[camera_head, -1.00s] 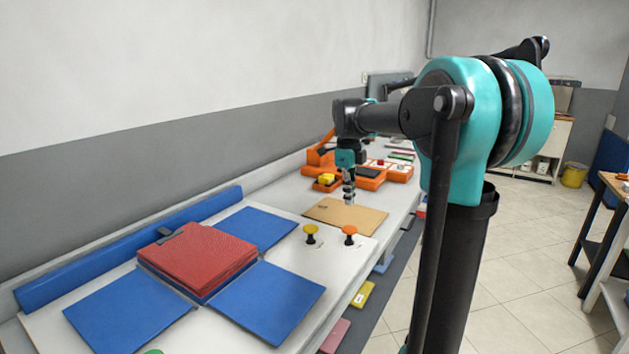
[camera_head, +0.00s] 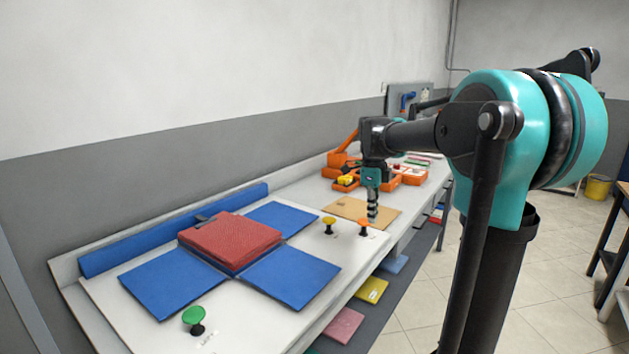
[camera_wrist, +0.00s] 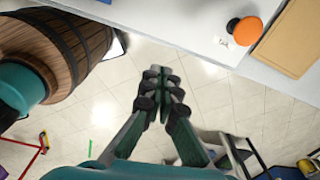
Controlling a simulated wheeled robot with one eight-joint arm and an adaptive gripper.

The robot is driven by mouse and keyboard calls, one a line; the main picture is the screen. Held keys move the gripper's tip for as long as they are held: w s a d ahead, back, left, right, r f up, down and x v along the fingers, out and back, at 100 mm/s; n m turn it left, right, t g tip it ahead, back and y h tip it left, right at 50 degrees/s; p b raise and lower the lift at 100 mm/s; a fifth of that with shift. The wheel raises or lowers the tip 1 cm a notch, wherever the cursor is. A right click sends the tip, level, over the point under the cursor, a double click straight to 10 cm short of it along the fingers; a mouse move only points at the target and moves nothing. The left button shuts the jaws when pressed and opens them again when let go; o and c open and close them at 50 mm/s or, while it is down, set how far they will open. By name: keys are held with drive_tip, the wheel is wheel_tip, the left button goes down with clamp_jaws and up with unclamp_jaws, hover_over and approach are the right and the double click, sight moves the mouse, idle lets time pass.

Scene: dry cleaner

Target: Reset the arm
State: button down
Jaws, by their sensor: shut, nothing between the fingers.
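My arm reaches out from the right over the long white table. My gripper (camera_head: 372,217) points down in the head view, in front of the tan board (camera_head: 352,207). In the wrist view my gripper (camera_wrist: 158,78) has its fingertips together, with nothing between them. Tiled floor shows behind the fingers there, and the table edge runs across the top right. An orange knob (camera_wrist: 246,31) and the tan board (camera_wrist: 290,40) show at that edge, apart from the fingers.
A folded red cloth (camera_head: 230,240) lies among blue panels (camera_head: 172,284) on the table. A green knob (camera_head: 194,317), a yellow knob (camera_head: 329,222) and an orange knob (camera_head: 363,224) stand near the front. Orange equipment (camera_head: 412,176) is farther back. A wooden barrel (camera_wrist: 60,40) stands on the floor.

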drive_tip(key=s+d+f+n+t, duration=0.2)
drive_tip(key=s+f+n+t, duration=0.2)
drive_tip(key=s+f+n, duration=1.8)
drive_tip(key=shift+s+n+y, duration=0.3)
drive_tip(key=shift+n, duration=0.5)
drive_tip(key=shift+r, duration=0.1)
